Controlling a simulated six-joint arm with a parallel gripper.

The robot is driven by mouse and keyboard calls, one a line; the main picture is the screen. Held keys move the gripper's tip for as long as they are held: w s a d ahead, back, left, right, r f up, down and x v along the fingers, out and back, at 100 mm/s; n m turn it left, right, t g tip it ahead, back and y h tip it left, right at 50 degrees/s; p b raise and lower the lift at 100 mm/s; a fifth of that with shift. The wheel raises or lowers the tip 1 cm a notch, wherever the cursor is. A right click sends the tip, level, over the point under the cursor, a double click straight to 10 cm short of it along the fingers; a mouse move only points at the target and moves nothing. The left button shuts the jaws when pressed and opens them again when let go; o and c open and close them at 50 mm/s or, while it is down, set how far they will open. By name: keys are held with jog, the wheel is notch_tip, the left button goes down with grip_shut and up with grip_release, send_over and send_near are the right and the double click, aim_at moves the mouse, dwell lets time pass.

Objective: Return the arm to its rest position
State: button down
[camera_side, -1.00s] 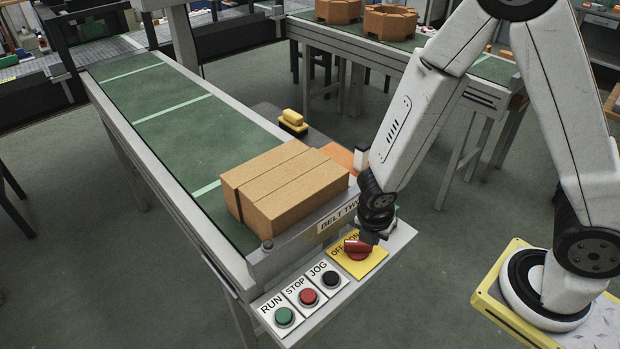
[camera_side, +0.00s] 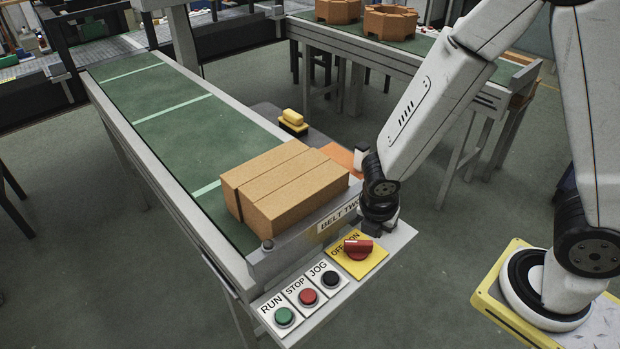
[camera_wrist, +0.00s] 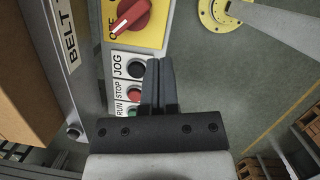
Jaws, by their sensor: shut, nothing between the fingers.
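My gripper (camera_side: 388,224) is above the control panel's right part in the side view, at the end of my bent arm. In the wrist view my gripper (camera_wrist: 160,64) has its two dark fingers together, with nothing between them. The red rotary switch (camera_side: 358,248) sits on a yellow OFF/ON plate (camera_side: 370,262), and the fingers are apart from it. The switch also shows in the wrist view (camera_wrist: 131,19), where its white mark lies close to the OFF lettering.
The panel carries a green RUN button (camera_side: 284,316), a red STOP button (camera_side: 308,297) and a black JOG button (camera_side: 331,279). A cardboard box (camera_side: 285,190) sits at the green belt's (camera_side: 190,120) near end. Open floor lies right of the panel.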

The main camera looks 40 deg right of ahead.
jog(key=d+r+m+t+y, duration=0.1)
jog(key=d+r+m, duration=0.3)
jog(key=m, duration=1.7)
notch_tip(320, 180, up, 4)
jog(key=shift+s+f+t+y, duration=0.1)
jog(key=shift+s+t+y, duration=0.25)
jog(key=shift+y, duration=0.45)
